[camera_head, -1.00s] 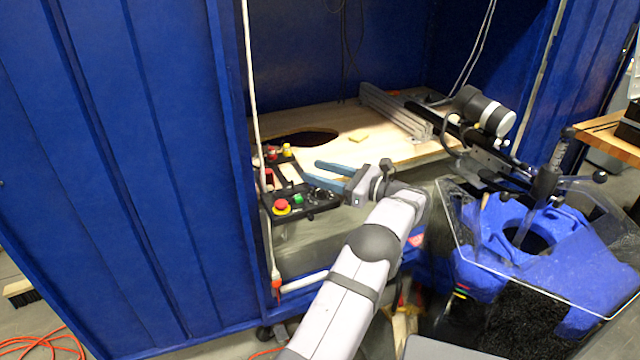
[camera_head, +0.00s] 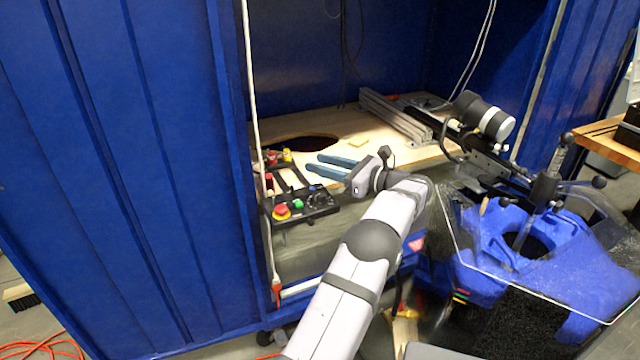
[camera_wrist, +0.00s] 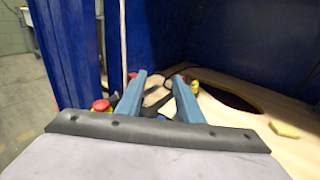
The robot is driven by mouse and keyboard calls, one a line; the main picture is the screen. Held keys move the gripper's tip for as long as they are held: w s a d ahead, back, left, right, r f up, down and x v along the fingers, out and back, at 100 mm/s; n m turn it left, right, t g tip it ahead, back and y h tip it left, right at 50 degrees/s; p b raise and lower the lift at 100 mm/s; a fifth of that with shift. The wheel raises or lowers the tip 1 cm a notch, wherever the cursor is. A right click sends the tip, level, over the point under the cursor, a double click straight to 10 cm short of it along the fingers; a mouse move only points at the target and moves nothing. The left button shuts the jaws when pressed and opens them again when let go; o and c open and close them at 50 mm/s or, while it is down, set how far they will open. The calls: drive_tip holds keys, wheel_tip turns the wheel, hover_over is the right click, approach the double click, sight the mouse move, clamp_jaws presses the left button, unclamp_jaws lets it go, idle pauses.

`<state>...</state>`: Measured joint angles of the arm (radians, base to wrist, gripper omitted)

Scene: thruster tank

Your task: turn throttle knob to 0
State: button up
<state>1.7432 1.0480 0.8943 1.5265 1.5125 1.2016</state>
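The throttle knob (camera_head: 319,198) looks like a small dark dial on the right part of the black control panel (camera_head: 318,213). Its setting is too small to read. My gripper (camera_head: 314,162) has two blue fingers pointing left, with a gap between them and nothing held. In the head view the fingers appear just above the panel's right part, apart from the knob. In the wrist view my gripper (camera_wrist: 160,75) also shows parted fingers, with part of the panel behind them. I cannot make out the knob there.
A red stop button (camera_head: 282,210) and a green button (camera_head: 298,203) sit left of the knob. A wooden deck (camera_head: 400,152) with a dark oval hole lies behind. A white hanging cord (camera_head: 257,130) is left of the panel. A blue machine with a clear shield (camera_head: 590,280) stands right.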

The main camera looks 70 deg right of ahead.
sight(319, 199)
drive_tip(key=s+d+f+m+g+h, duration=0.35)
drive_tip(key=s+d+f+g, duration=0.2)
drive_tip(key=d+f, duration=0.2)
drive_tip(key=s+a+f+n+g+h+b, duration=0.1)
drive_tip(key=s+a+f+n+g+b, duration=0.1)
drive_tip(key=s+f+n+g, duration=0.25)
drive_tip(key=s+a+f+n+g+h+b, duration=0.1)
drive_tip(key=s+a+f+n+g, duration=0.15)
drive_tip(key=f+g, duration=0.45)
drive_tip(key=w+a+r+n+h+b, duration=0.25)
drive_tip(key=a+r+n+h, duration=0.35)
drive_tip(key=n, duration=0.5)
drive_tip(key=w+a+r+n+t+h, duration=0.1)
drive_tip(key=w+a+n, duration=0.1)
drive_tip(key=w+a+r+n+t+b, duration=0.1)
drive_tip(key=w+r+n, duration=0.1)
drive_tip(key=w+n, duration=0.1)
drive_tip(key=w+a+r+n+t+h, duration=0.1)
drive_tip(key=w+a+n+t, duration=0.1)
drive_tip(key=w+n, duration=0.1)
drive_tip(key=shift+a+r+h+b, duration=0.3)
drive_tip(key=shift+r+h, duration=0.05)
drive_tip(key=shift+w+a+f+n+t, duration=0.1)
drive_tip(key=shift+w+f+n+t, duration=0.15)
drive_tip(key=shift+f+n+t, duration=0.1)
drive_tip(key=shift+x, duration=3.7)
